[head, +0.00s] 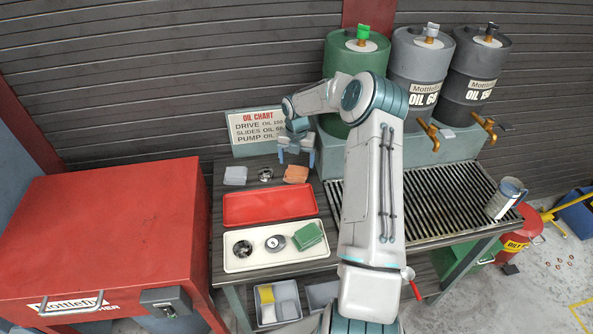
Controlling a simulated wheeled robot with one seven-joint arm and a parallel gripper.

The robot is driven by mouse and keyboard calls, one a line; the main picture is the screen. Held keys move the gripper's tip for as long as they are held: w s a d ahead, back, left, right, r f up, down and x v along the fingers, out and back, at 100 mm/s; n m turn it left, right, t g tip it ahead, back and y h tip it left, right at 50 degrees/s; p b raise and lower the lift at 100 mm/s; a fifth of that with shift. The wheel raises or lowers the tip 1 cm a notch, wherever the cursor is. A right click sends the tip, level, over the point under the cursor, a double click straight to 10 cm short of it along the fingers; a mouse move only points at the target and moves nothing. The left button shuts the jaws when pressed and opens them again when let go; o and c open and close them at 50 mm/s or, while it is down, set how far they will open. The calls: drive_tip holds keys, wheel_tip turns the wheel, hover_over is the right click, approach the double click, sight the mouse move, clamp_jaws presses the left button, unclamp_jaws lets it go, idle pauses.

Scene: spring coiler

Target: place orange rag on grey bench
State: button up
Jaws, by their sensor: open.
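The orange rag (296,174) lies folded on the grey bench (333,277) near its back edge, in front of the oil chart sign. My gripper (296,162) is directly above the rag, pointing down, with its two fingers apart. I cannot tell whether the fingertips touch the rag. My arm comes from the lower right and hides part of the bench and the grating.
Left of the rag are a small metal part (265,174) and a grey rag (235,175). A red tray (268,207) and a cream tray (262,262) with parts lie in front. Oil drums (420,65) and a grating (440,205) stand right. A red cabinet (110,235) stands left.

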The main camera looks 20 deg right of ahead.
sight(296, 170)
drive_tip(key=s+a+r+m+h, duration=0.1)
drive_tip(key=s+a+r+m, duration=0.3)
drive_tip(key=r, duration=0.4)
drive_tip(key=s+a+r+m+t+b, duration=0.1)
drive_tip(key=s+a+r+m, duration=0.2)
drive_tip(key=s+r+m, duration=0.3)
drive_tip(key=s+a+r+m+h, duration=0.1)
drive_tip(key=s+a+r+m, duration=0.2)
drive_tip(key=s+r, duration=0.45)
drive_tip(key=s+a+r+m+t+y, duration=0.1)
drive_tip(key=s+a+m, duration=0.1)
drive_tip(key=s+m, duration=0.6)
drive_tip(key=s+a+r+m+t+y, duration=0.1)
drive_tip(key=s+a+r+m, duration=0.1)
drive_tip(key=s+m, duration=0.6)
drive_tip(key=s, duration=0.3)
drive_tip(key=shift+r+t, duration=0.3)
drive_tip(key=shift+t, duration=0.1)
